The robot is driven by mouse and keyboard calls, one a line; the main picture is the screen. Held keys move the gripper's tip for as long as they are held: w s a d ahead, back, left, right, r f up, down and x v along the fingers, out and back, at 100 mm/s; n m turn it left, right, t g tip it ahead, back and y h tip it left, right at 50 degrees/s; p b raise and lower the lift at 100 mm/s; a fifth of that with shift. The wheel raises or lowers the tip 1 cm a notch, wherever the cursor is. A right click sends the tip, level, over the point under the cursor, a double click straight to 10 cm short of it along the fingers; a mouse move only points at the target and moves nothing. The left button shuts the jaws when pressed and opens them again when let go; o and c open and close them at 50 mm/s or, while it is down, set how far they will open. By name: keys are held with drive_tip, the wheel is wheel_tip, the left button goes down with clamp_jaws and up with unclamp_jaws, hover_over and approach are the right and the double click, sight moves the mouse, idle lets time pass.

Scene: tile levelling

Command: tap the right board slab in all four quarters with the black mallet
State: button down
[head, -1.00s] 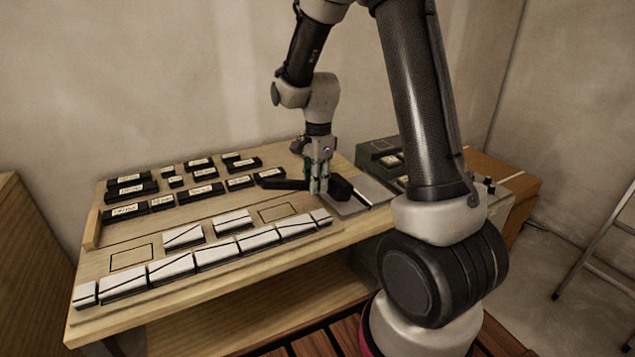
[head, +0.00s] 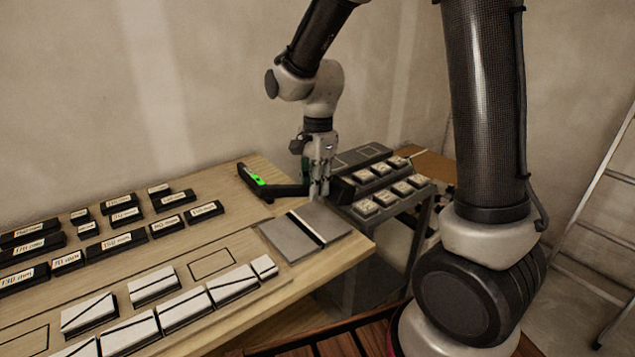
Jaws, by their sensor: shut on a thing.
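My gripper (head: 320,192) is shut on the handle of the black mallet (head: 342,190), in the head view. The dark handle reaches out to the left of the fingers and the black head is just to their right. Two grey slabs lie side by side at the table's right end, with a dark gap between them: the left slab (head: 287,240) and the right slab (head: 326,220). In the picture, the mallet appears above and behind the right slab. It seems to be held clear of the slab, but its height is hard to judge.
A black level with a green vial (head: 258,181) lies behind the slabs. Labelled black blocks (head: 117,242) and white tile pieces (head: 183,308) cover the table's left part. A grey rack (head: 395,205) with several labelled blocks stands right of the table. A ladder (head: 605,190) is at far right.

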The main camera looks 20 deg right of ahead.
drive_tip(key=shift+d+f, duration=0.1)
drive_tip(key=shift+d, duration=0.25)
drive_tip(key=shift+d+f, duration=0.1)
drive_tip(key=shift+f, duration=1.8)
wheel_tip(320, 180, down, 5)
drive_tip(key=shift+f, duration=0.1)
drive_tip(key=shift+r, duration=2.65)
